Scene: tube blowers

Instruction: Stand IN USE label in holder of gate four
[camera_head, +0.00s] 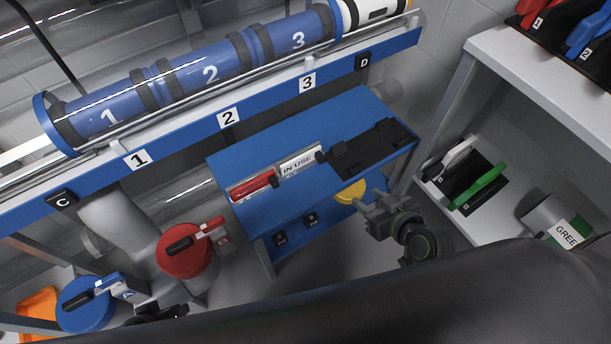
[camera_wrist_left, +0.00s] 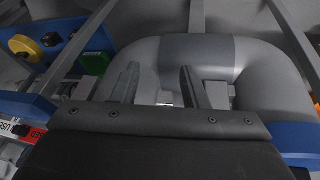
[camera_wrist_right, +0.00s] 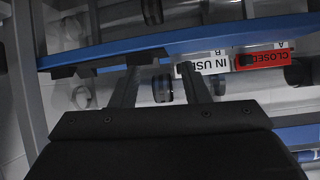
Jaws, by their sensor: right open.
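The white IN USE label (camera_head: 300,161) is on the blue stand, left of a black holder block (camera_head: 345,160). The label also shows in the right wrist view (camera_wrist_right: 214,64), partly behind a finger. A red label (camera_head: 253,185), reading CLOSED in the right wrist view (camera_wrist_right: 268,60), is beside it. My right gripper (camera_head: 372,206) is in front of the stand, right of the label and apart from it. Its fingers (camera_wrist_right: 160,85) are open and empty. My left gripper (camera_wrist_left: 158,85) is open and empty before a grey pipe. I cannot make out a holder marked four.
A blue rail (camera_head: 190,140) with plates 1, 2 and 3 runs behind the stand, under a clear tube with blue carriers. A grey shelf (camera_head: 540,95) on the right holds black, green and white pieces. Red (camera_head: 185,262) and blue (camera_head: 85,305) capped pipes are at lower left.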

